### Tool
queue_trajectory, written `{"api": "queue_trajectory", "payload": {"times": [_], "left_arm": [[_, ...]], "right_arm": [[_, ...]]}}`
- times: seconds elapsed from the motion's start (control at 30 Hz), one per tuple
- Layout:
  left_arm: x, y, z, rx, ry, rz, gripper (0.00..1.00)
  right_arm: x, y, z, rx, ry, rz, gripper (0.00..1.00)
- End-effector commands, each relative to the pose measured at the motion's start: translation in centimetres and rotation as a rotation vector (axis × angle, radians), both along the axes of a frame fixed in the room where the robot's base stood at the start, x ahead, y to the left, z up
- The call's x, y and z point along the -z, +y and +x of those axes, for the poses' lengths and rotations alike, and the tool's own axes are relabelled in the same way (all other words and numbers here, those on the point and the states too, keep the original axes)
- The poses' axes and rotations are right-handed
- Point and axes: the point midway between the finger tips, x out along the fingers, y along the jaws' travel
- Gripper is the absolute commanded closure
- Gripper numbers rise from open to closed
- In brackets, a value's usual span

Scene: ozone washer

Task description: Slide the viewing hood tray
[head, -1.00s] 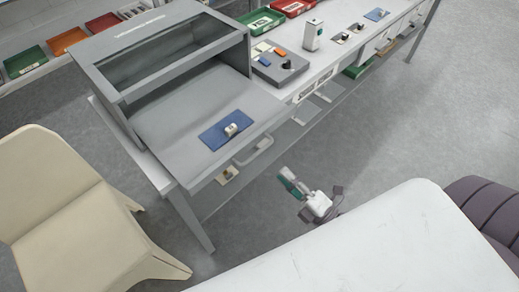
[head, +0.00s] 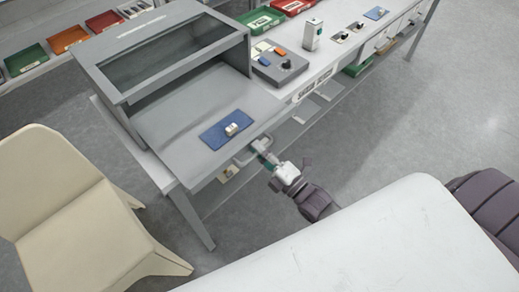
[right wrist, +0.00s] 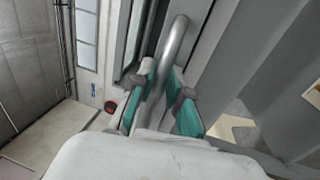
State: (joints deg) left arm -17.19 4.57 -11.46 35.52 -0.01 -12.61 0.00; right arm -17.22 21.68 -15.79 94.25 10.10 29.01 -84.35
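The viewing hood (head: 160,38) is a grey box with a dark window on the bench at left. Its grey tray (head: 170,123) extends out of the front. A blue mat (head: 212,138) with a small pale item (head: 232,129) lies on the tray. A grey bar handle (head: 243,158) sits on the tray's front; it also shows in the right wrist view (right wrist: 174,45). My right gripper (head: 264,152) is at the handle. In the right wrist view its green-padded fingers (right wrist: 162,80) stand open on either side of the bar. My left gripper is not in view.
A control box (head: 280,66) with buttons and a knob stands right of the hood. A beige chair (head: 75,205) is at left. Open floor (head: 400,120) lies to the right of the bench.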

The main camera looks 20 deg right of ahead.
Motion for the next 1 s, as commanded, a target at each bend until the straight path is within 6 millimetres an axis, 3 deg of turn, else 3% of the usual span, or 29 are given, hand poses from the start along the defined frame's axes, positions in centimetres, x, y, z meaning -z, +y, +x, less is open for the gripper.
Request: {"api": "queue_trajectory", "payload": {"times": [0.07, 0.5, 0.57, 0.83, 1.0], "left_arm": [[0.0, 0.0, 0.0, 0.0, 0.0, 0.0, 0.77], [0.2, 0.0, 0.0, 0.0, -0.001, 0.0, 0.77], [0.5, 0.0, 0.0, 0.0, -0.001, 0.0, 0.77], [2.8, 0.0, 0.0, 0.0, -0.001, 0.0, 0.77], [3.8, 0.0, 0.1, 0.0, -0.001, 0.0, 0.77]], "right_arm": [[0.0, 0.0, 0.0, 0.0, 0.0, 0.0, 1.0], [0.1, 0.2, 0.5, 0.001, -0.001, 0.001, 1.0], [0.1, 0.5, 1.5, 0.001, -0.004, 0.001, 1.0], [0.3, 3.0, 8.5, 0.001, -0.006, 0.001, 1.0], [0.3, 4.1, 11.3, 0.001, -0.002, 0.001, 1.0]]}}
